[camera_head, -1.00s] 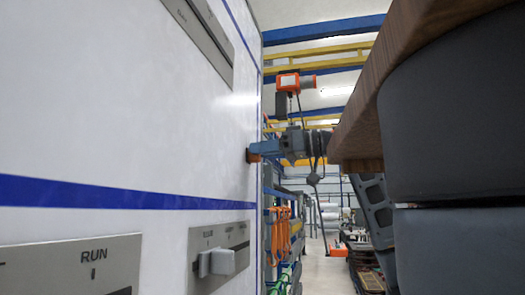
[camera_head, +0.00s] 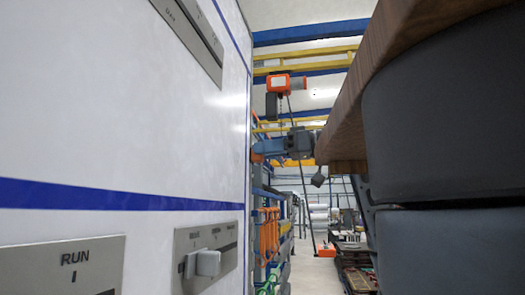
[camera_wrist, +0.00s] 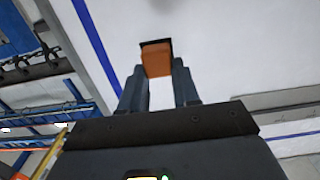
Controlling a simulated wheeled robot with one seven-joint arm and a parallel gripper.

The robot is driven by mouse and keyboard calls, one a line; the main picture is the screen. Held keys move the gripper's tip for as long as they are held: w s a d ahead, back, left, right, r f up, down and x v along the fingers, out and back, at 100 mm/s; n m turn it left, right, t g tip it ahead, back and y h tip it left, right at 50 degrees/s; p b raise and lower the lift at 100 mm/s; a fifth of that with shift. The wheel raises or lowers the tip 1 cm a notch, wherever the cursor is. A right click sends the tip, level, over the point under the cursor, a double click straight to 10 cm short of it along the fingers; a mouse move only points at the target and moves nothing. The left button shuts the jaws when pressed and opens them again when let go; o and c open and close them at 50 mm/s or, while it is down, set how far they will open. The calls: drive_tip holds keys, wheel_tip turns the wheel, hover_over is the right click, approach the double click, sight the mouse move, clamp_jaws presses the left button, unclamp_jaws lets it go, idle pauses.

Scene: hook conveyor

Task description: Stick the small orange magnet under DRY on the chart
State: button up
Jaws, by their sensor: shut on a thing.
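The small orange magnet (camera_wrist: 157,59) is between the two fingers of my gripper (camera_wrist: 158,80) in the wrist view, with a dark edge along its far side. My gripper is shut on it. In the head view my gripper (camera_head: 268,148) is small and far off, by the right edge of the white panel (camera_head: 120,120); the magnet is barely visible at its tip. The white panel with blue lines also fills much of the wrist view. I cannot tell whether the magnet touches it. I cannot make out the word DRY.
On the panel are a grey plate marked RUN (camera_head: 65,275), a plate with a light grey knob (camera_head: 207,263) and an upper plate (camera_head: 190,35) with tiny lettering. An orange hoist (camera_head: 280,84) hangs behind. An aisle opens beyond.

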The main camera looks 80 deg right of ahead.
drive_tip(key=shift+s+a, duration=0.15)
drive_tip(key=shift+s, duration=1.35)
